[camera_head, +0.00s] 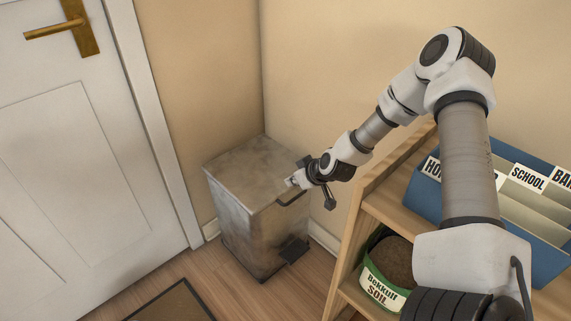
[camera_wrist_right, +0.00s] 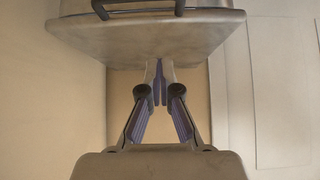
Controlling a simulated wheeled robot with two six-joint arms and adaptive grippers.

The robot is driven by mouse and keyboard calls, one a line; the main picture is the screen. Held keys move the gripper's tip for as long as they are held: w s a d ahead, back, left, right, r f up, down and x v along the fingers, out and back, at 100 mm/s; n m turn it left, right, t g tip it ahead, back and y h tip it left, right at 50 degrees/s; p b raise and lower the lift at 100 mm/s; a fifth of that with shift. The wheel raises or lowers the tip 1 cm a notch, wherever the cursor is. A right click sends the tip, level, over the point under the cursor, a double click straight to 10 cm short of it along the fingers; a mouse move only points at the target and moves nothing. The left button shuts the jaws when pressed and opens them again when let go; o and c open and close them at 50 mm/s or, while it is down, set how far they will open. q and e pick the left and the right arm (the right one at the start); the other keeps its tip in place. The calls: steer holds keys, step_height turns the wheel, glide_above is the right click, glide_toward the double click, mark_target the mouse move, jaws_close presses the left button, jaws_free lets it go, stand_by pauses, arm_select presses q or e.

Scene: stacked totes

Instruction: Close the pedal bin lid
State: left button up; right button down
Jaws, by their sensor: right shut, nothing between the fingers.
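The pedal bin (camera_head: 240,225) is a worn grey metal box standing in the corner. Its lid (camera_head: 245,170) looks down and flat across the top, with no visible gap. A dark handle (camera_head: 292,198) is on the front right side, and a black pedal (camera_head: 291,250) is low down. My right gripper (camera_head: 291,182) is shut and empty at the lid's right edge. In the right wrist view the closed fingertips (camera_wrist_right: 160,65) overlap the edge of the lid (camera_wrist_right: 150,38); whether they touch it is unclear. The handle (camera_wrist_right: 138,11) shows beyond. My left gripper is out of view.
A wooden shelf (camera_head: 372,200) stands close on the right, holding a blue file box (camera_head: 430,195) and a green soil pot (camera_head: 375,290). A white door (camera_head: 90,150) is on the left. A dark-edged mat (camera_head: 170,304) lies on the floor in front.

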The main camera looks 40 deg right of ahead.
steer(key=shift+f, duration=0.15)
stand_by(0.3)
step_height(320, 180, up, 10)
stand_by(0.4)
